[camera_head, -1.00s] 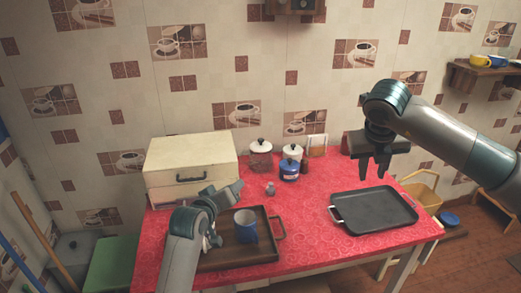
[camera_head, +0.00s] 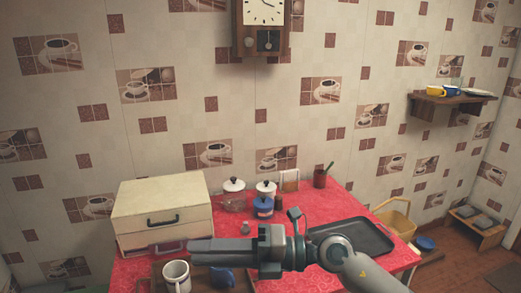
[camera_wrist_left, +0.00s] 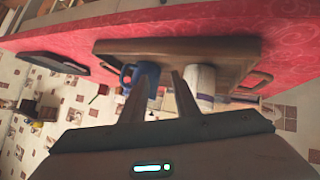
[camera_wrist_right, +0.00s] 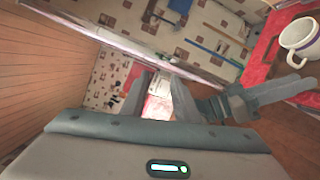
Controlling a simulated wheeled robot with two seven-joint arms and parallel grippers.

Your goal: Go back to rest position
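My right gripper (camera_head: 195,250) reaches across the front of the red counter, pointing left, seen side-on above the blue mug (camera_head: 222,277). In the right wrist view its two fingers (camera_wrist_right: 158,82) stand apart with nothing between them. My left gripper is out of the head view. In the left wrist view its fingers (camera_wrist_left: 164,75) are parted and empty, with the blue mug (camera_wrist_left: 145,78) and white mug (camera_wrist_left: 201,82) beyond them. Both mugs stand on the brown tray (camera_wrist_left: 240,50). The white mug (camera_head: 176,276) also shows in the head view.
A cream box (camera_head: 160,205) stands at the counter's left. Canisters, including a blue one (camera_head: 263,207), stand at the back. A black tray (camera_head: 352,237) lies right, partly behind my right arm.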

